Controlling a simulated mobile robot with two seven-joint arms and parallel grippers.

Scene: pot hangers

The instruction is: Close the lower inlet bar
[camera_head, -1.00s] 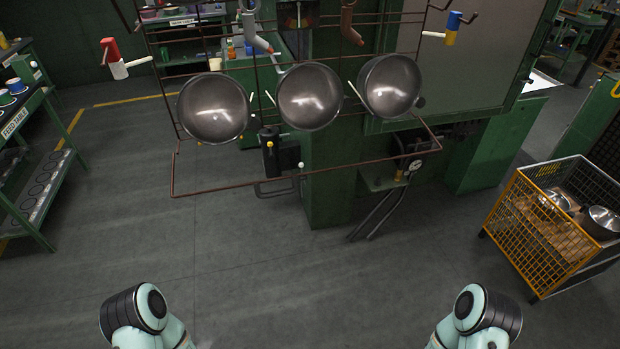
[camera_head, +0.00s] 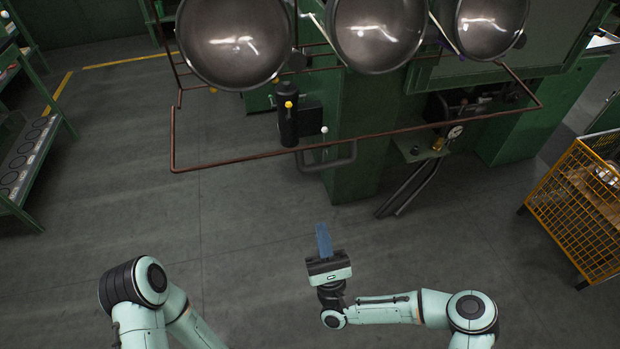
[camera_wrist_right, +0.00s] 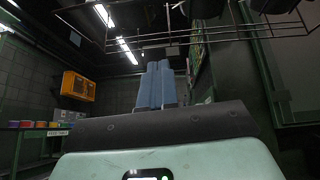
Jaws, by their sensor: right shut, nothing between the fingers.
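The lower inlet bar (camera_head: 330,146) is a rust-brown rod frame in the head view. It juts out toward me below the hanging pots, with its long front rod running from left to upper right. My right gripper (camera_head: 323,231) is below and nearer than the bar, apart from it, with its blue fingers pointing up. It is shut and empty; its fingers (camera_wrist_right: 155,82) stand side by side in the right wrist view, with rods above them. My left arm shows at the lower left, but its gripper is not in view.
Three metal pots (camera_head: 376,34) hang above the bar. Behind it are a black cylinder (camera_head: 288,115) and a gauge (camera_head: 454,132) on green machinery. A yellow wire crate (camera_head: 575,210) stands at the right and a green rack (camera_head: 30,165) at the left. The floor between is clear.

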